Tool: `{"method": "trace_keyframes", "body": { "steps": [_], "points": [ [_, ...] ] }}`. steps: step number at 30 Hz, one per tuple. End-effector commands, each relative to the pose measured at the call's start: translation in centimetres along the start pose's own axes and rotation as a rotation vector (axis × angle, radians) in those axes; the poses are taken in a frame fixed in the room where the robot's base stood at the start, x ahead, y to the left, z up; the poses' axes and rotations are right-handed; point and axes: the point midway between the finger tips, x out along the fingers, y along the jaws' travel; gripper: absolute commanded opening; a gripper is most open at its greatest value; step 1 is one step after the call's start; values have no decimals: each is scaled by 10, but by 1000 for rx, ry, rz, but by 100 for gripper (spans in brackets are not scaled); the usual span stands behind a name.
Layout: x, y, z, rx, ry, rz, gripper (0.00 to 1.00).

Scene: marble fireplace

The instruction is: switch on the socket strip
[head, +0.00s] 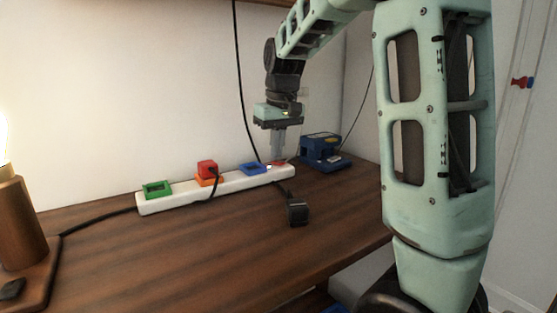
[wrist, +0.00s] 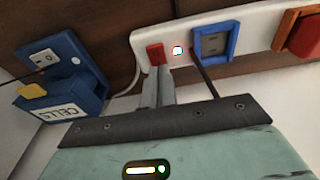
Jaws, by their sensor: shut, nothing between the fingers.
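The white socket strip (head: 225,188) lies on the wooden desk along the wall. It has a green, an orange and a blue socket frame, and a red rocker switch (wrist: 155,54) at its right end in the head view. A small bright indicator (wrist: 178,50) beside the switch looks lit. My gripper (head: 278,156) points down over the switch end. In the wrist view my gripper's fingers (wrist: 158,78) are shut and empty, with their tips at the lower edge of the red switch; I cannot tell whether they touch it.
A red plug (head: 207,169) sits in the orange socket. A blue device (head: 322,150) stands right of the strip. A black plug (head: 297,211) lies in front on the desk. A lamp (head: 18,220) stands at the left. The front of the desk is mostly clear.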

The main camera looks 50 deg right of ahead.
Motion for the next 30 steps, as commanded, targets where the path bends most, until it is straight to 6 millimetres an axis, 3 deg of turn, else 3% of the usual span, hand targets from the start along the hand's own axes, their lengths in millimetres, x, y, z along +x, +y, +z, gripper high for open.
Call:
{"method": "trace_keyframes", "body": {
  "steps": [1, 21, 30],
  "points": [
    [-9, 0, -1, 0, 1, 0, 0],
    [-58, 0, -9, 0, 3, 0, 0],
    [-59, 0, -9, 0, 3, 0, 0]
  ]
}}
